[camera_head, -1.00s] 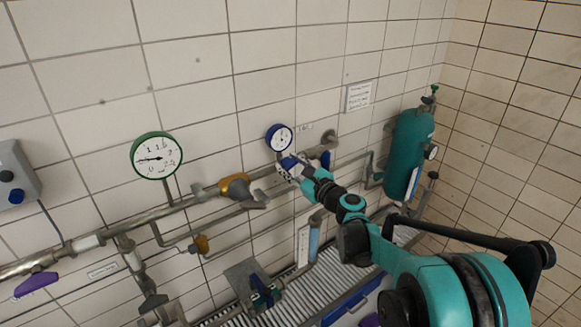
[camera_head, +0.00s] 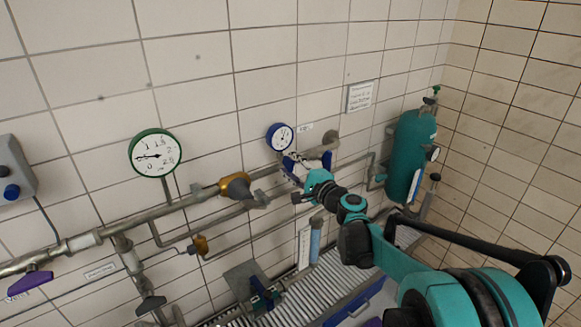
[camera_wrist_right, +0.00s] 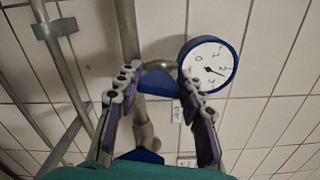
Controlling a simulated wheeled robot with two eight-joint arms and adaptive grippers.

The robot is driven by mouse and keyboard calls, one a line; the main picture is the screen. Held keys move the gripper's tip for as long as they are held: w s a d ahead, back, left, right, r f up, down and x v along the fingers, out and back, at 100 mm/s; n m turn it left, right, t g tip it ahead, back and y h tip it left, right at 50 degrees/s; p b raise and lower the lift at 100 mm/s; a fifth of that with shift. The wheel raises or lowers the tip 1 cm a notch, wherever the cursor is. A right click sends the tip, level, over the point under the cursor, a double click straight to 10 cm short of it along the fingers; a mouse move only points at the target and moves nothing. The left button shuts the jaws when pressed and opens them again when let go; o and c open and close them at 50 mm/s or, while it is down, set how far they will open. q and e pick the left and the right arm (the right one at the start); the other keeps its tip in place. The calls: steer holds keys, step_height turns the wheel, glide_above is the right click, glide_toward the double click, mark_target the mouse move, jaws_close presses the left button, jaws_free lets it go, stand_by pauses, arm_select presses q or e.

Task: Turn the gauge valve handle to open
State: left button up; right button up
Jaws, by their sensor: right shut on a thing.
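The blue-rimmed gauge (camera_head: 279,136) is on the wall above the pipe; it also shows in the right wrist view (camera_wrist_right: 208,66). A dark blue handle (camera_wrist_right: 158,84) shows just below and left of the gauge in the right wrist view. My right gripper (camera_head: 290,163) is at the pipe under the gauge. In the right wrist view its two purple-and-grey fingers (camera_wrist_right: 160,76) stand on either side of the blue handle, and they are shut on it. In the head view the fingers hide much of the handle. My left gripper is out of view.
A green-rimmed gauge (camera_head: 155,152) and a brass fitting (camera_head: 234,184) are left along the pipe. Another blue piece (camera_head: 327,160) is right of the gripper. A teal cylinder (camera_head: 411,155) stands near the corner. A purple handle (camera_head: 32,285) is far left.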

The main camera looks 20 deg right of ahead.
steer(key=shift+o, duration=0.2)
steer(key=shift+f+n, duration=0.1)
steer(key=shift+n, duration=1.4)
steer(key=o, duration=1.2)
steer(key=shift+a, duration=0.1)
steer(key=shift+c, duration=0.2)
steer(key=v, duration=1.2)
